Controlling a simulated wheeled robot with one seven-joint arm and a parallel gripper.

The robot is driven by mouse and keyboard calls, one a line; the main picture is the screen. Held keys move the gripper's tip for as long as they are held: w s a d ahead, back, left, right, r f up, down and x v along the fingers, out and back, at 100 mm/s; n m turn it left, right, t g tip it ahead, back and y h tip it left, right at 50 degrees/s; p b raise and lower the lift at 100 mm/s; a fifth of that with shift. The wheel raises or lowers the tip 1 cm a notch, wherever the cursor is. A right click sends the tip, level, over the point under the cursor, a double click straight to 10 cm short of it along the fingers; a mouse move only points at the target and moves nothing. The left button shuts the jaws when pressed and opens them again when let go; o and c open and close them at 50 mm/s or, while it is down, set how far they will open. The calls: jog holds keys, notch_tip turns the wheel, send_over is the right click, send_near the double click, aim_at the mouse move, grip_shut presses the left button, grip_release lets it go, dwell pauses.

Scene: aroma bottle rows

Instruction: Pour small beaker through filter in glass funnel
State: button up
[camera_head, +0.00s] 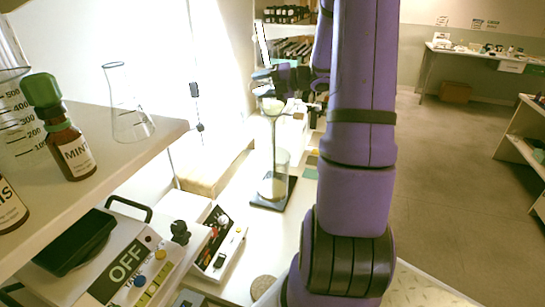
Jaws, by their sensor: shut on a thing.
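My gripper (268,78) is at the end of my purple arm, just above the glass funnel, and is shut on the small beaker (265,91). The beaker is small, clear and partly hidden by the fingers; I cannot tell its exact tilt or what is in it. The glass funnel (273,107) has a pale filter in its mouth and a long stem pointing down. Below it, a larger clear glass beaker (273,184) stands on a dark stand base (283,199), with pale material low inside it.
My arm hides much of the right side of the bench. A shelf at left holds a conical flask (131,115), a green-capped brown bottle (70,155) and a graduated glass vessel (18,120).

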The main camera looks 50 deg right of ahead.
jog(key=shift+d, duration=0.25)
dwell(0.9)
jog(key=shift+w+d+f+m+t+y, duration=0.15)
jog(key=shift+f+m+t+y, duration=0.2)
jog(key=shift+m, duration=0.45)
dwell(1.7)
jog(key=shift+d+r+m+y, duration=0.15)
jog(key=shift+m+y, duration=0.1)
jog(key=shift+m, duration=0.15)
dwell(1.5)
dwell(0.6)
jog(key=shift+a+r+n+h, duration=0.25)
jog(key=shift+a+n+h, duration=0.25)
jog(key=shift+n, duration=0.6)
jog(key=shift+s+a+f+n+g+h, duration=0.1)
jog(key=shift+a+f+n+g+h, duration=0.15)
jog(key=shift+n, duration=0.3)
jog(key=shift+s+a+f+n+g+h, duration=0.1)
jog(key=shift+a+f+n+g+h, duration=0.1)
jog(key=shift+n+h, duration=0.25)
jog(key=shift+s+a+f+n+h, duration=0.1)
jog(key=shift+f+n+h, duration=0.15)
jog(key=shift+n, duration=0.3)
jog(key=shift+a+f+n+h, duration=0.15)
jog(key=shift+n+h, duration=0.2)
jog(key=shift+n, duration=0.2)
